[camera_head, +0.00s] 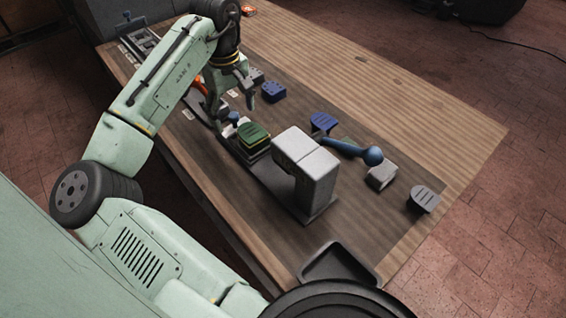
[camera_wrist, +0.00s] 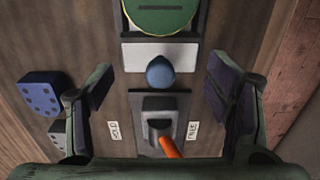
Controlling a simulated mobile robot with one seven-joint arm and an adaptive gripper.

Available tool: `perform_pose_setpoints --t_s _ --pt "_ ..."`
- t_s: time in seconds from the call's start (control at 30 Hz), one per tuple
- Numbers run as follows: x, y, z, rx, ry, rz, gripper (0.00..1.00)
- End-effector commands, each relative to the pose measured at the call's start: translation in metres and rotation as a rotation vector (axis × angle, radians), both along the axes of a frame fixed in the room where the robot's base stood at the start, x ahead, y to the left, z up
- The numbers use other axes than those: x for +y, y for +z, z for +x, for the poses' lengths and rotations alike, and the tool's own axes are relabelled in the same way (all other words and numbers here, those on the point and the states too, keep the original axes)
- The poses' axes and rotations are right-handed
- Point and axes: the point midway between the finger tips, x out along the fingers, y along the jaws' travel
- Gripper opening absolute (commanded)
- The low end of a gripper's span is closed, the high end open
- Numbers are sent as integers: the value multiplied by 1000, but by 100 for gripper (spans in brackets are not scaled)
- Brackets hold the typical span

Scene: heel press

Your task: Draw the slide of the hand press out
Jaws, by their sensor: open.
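The grey hand press (camera_head: 305,165) stands on the dark mat, its blue lever (camera_head: 345,148) ending in a ball at the right. Its slide carries a green pad (camera_head: 254,134) on the side toward my gripper; the pad also shows at the top of the wrist view (camera_wrist: 160,12). A blue knob (camera_head: 233,117) stands at the slide's end, on a pale plate in the wrist view (camera_wrist: 159,72). My gripper (camera_head: 240,92) is open above that end. In the wrist view its fingers (camera_wrist: 160,90) are wide apart, either side of the knob, touching nothing visible.
An orange-handled switch (camera_wrist: 168,146) with two labels sits in line below the knob. A blue dotted block (camera_head: 273,92) is close to my gripper. A blue part (camera_head: 323,122), pale block (camera_head: 382,175), grey part (camera_head: 424,198) and dark tray (camera_head: 340,265) lie around the press.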

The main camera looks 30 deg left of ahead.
Motion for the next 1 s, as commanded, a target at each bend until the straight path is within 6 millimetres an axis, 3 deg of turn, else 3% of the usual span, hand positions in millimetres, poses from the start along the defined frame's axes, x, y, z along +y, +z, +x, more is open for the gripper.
perform_pose_setpoints --t_s 0.1,0.5,0.8,1.0 --pt "0 13 0 -2 -1 -1 73" --pt "0 14 0 0 0 0 73" --pt "0 32 0 -1 -1 -1 73" --pt "0 33 0 0 0 -1 73"
